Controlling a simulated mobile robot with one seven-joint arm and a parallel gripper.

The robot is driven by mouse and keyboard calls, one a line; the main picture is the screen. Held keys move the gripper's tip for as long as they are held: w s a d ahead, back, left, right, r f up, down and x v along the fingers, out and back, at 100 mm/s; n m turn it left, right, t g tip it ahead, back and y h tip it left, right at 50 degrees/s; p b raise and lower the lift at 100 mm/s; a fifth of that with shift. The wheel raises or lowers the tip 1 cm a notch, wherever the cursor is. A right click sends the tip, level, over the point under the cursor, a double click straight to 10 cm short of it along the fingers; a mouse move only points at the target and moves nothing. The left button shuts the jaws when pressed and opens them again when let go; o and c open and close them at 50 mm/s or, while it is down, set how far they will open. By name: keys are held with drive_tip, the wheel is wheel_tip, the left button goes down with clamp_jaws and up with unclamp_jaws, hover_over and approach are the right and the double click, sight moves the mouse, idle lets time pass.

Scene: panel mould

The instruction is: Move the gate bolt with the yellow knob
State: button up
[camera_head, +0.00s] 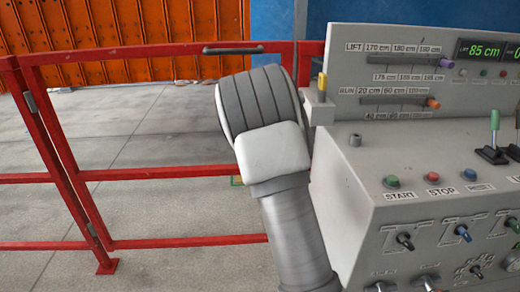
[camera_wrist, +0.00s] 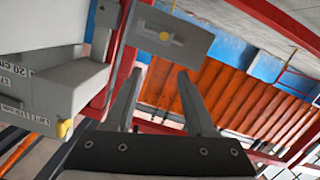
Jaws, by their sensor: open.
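My gripper (camera_wrist: 160,71) is open and empty. Its two fingers point towards the plate, and the knob appears just beyond the fingertips, between them in the picture. I see no contact; the gap in depth is hard to tell. In the head view my wrist hides the fingers and I cannot make out the slotted plate. The red gate (camera_head: 150,174) stands left of the control panel.
The grey control panel (camera_head: 345,190) stands close at the right, with levers, buttons and sliders. Another yellow piece (camera_head: 322,84) is on its left edge; it also shows in the wrist view (camera_wrist: 64,128). An orange corrugated wall (camera_head: 130,40) stands behind. Concrete floor is open at left.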

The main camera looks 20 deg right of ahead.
wheel_tip(320, 180, down, 5)
drive_tip(key=n+t+b, duration=0.1)
drive_tip(key=n+t, duration=0.1)
drive_tip(key=b+x, duration=0.2)
drive_tip(key=x, duration=1.6)
drive_tip(key=shift+d, duration=0.2)
clamp_jaws()
idle(0.8)
